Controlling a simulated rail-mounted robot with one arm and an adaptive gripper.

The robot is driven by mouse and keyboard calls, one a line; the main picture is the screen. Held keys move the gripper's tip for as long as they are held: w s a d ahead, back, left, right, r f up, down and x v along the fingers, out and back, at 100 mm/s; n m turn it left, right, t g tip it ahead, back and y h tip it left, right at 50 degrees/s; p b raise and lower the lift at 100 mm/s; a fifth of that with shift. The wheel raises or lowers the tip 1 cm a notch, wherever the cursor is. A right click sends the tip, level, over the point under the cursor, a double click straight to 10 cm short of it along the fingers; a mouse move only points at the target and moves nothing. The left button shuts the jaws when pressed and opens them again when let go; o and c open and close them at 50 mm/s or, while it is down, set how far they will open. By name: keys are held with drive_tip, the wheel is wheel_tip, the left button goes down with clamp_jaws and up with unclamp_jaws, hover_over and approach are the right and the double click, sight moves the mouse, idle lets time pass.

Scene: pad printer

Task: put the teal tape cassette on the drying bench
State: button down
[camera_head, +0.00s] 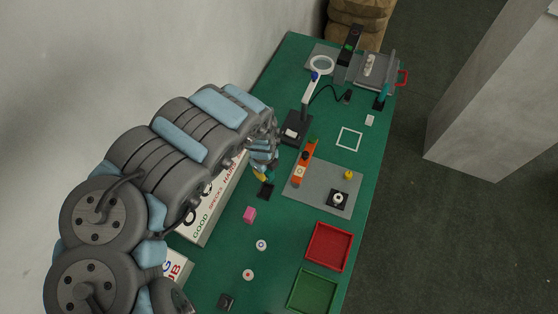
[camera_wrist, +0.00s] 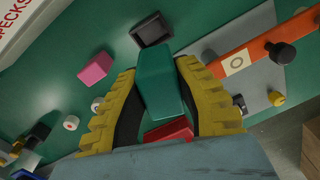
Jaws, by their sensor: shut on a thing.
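The teal tape cassette (camera_wrist: 160,85) is a teal block between the yellow-ridged fingers of my gripper (camera_wrist: 165,105) in the wrist view. My gripper is shut on it. In the head view my gripper (camera_head: 263,172) is above the green table, just right of the white lettered board, and only a little of the teal shows there. A black square piece (camera_wrist: 152,30) lies beyond the cassette. A red patch (camera_wrist: 168,130) shows below the cassette between the fingers; I cannot tell what it belongs to. I cannot tell for certain which surface is the drying bench.
A grey mat (camera_head: 300,200) holds an orange bar (camera_head: 304,165), with a yellow knob near its right edge. A pink block (camera_head: 250,214) and white round pieces lie nearer. A red tray (camera_head: 346,247) and green tray (camera_head: 332,292) stand at front right. A lamp stands farther back.

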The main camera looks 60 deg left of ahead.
drive_tip(key=shift+s+a+m, duration=0.25)
drive_tip(key=shift+s+m, duration=0.15)
drive_tip(key=shift+s, duration=0.5)
drive_tip(key=shift+a+f, duration=0.1)
drive_tip(key=shift+f, duration=0.1)
drive_tip(key=w+a+f+b, duration=0.8)
drive_tip(key=a+b, duration=0.1)
drive_tip(key=shift+w, duration=0.2)
drive_tip(key=shift+w+a+f+b, duration=0.1)
drive_tip(key=shift+w+f+b, duration=0.2)
drive_tip(key=shift+w+b, duration=0.05)
drive_tip(key=shift+w+a+f, duration=0.15)
drive_tip(key=shift+a+f, duration=0.05)
drive_tip(key=shift+f, duration=0.05)
